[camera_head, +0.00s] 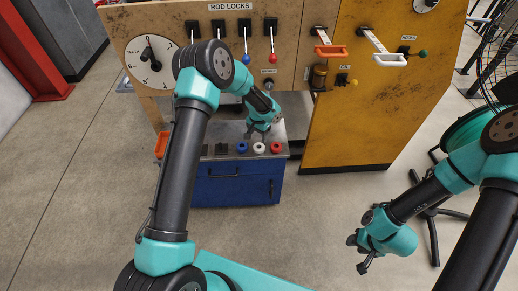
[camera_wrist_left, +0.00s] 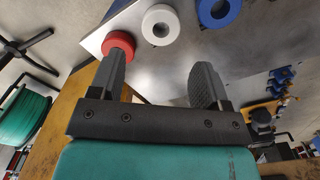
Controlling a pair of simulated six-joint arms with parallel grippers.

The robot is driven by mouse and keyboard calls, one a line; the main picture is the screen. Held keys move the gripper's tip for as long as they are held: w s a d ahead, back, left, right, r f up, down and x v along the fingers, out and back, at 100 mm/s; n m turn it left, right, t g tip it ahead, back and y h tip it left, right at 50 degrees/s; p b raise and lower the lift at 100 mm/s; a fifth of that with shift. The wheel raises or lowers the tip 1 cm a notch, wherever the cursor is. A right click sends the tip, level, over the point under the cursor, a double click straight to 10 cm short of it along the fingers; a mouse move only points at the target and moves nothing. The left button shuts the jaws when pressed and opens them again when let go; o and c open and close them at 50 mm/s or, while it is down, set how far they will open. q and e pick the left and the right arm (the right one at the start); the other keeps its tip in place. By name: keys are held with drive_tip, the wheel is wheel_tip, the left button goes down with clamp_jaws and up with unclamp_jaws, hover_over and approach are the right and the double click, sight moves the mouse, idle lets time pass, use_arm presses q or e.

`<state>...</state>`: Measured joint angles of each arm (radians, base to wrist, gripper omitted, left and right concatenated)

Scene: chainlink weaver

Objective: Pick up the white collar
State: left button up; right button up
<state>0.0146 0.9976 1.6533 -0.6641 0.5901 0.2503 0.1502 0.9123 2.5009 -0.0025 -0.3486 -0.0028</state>
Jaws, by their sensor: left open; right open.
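The white collar (camera_head: 259,148) lies on the metal top of the blue cabinet, between the blue collar (camera_head: 242,147) and the red collar (camera_head: 276,147). In the left wrist view the white collar (camera_wrist_left: 161,24) is a ring with a dark hole, ahead of the gap between the fingers. There the red collar (camera_wrist_left: 119,44) is by the left fingertip and the blue collar (camera_wrist_left: 218,12) is beyond the right one. My left gripper (camera_head: 256,130) is open and empty, just behind and above the white collar. My right gripper (camera_head: 358,254) is open and empty, low at the right, far from the collars.
The blue cabinet (camera_head: 235,188) stands before a wooden panel with rod-lock levers and a dial (camera_head: 150,61). A yellow panel (camera_head: 365,110) with hooks rises to the right. A green hose reel (camera_head: 465,128) stands at far right. The floor in front is clear.

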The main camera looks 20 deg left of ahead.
use_arm(q)
hover_over(258, 146)
drive_tip(key=s, duration=0.2)
drive_tip(key=shift+w+d+f, duration=0.1)
drive_tip(key=shift+d+f, duration=0.15)
drive_tip(key=shift+f, duration=0.8)
drive_tip(key=shift+w+d+f, duration=0.1)
drive_tip(key=shift+d+f, duration=0.1)
drive_tip(key=shift+f, duration=0.85)
drive_tip(key=shift+s, duration=0.1)
drive_tip(key=shift+a+f, duration=0.1)
drive_tip(key=shift+f, duration=2.5)
drive_tip(key=c, duration=0.8)
drive_tip(key=shift+w+r, duration=0.1)
drive_tip(key=shift+w, duration=0.1)
drive_tip(key=shift+c, duration=0.2)
